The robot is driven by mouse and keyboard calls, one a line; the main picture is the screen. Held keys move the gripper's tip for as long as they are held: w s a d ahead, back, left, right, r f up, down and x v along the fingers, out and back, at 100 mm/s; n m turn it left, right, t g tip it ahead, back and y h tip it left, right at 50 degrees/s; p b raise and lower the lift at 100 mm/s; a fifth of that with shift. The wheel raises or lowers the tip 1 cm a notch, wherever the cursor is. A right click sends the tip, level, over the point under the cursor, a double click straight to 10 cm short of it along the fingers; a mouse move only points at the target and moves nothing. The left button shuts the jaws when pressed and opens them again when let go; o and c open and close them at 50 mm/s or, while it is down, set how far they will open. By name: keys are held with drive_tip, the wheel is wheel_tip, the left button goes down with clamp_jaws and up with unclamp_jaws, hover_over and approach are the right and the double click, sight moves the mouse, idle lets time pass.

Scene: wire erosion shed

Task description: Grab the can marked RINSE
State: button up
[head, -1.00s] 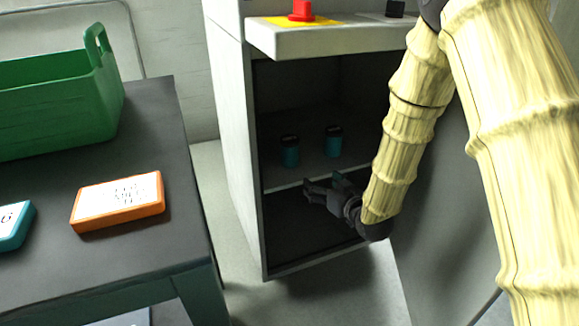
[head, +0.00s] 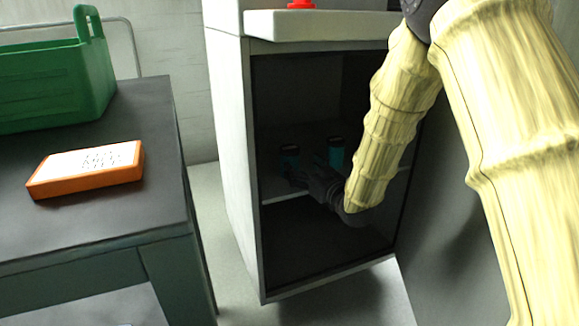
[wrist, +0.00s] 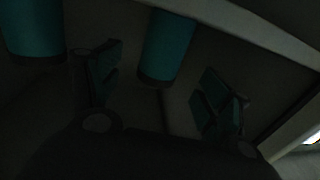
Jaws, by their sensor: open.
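Two teal cans with dark lids stand on the shelf inside the cabinet, a left can (head: 289,160) and a right can (head: 336,154). No marking is readable on either, so I cannot tell which is RINSE. My gripper (head: 312,173) is at the shelf's front, open and empty, partly overlapping the cans' lower parts. In the dark wrist view, one can (wrist: 168,47) shows beyond the gap between my fingers (wrist: 158,86), and the other can (wrist: 32,30) is at the upper left, outside the fingers.
The cabinet's side wall (head: 232,170) and shelf edge (head: 285,196) bound the opening. A red knob (head: 301,4) is on the ledge above. At left, a dark table (head: 150,190) carries a green crate (head: 60,85) and an orange-edged box (head: 85,178). The lower compartment looks empty.

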sight(295, 160)
drive_tip(key=shift+b+x, duration=1.65)
drive_tip(key=shift+x, duration=0.45)
drive_tip(key=shift+w+a+r, duration=0.2)
drive_tip(key=shift+w+a, duration=0.25)
drive_tip(key=shift+w, duration=0.1)
drive_tip(key=c, duration=1.2)
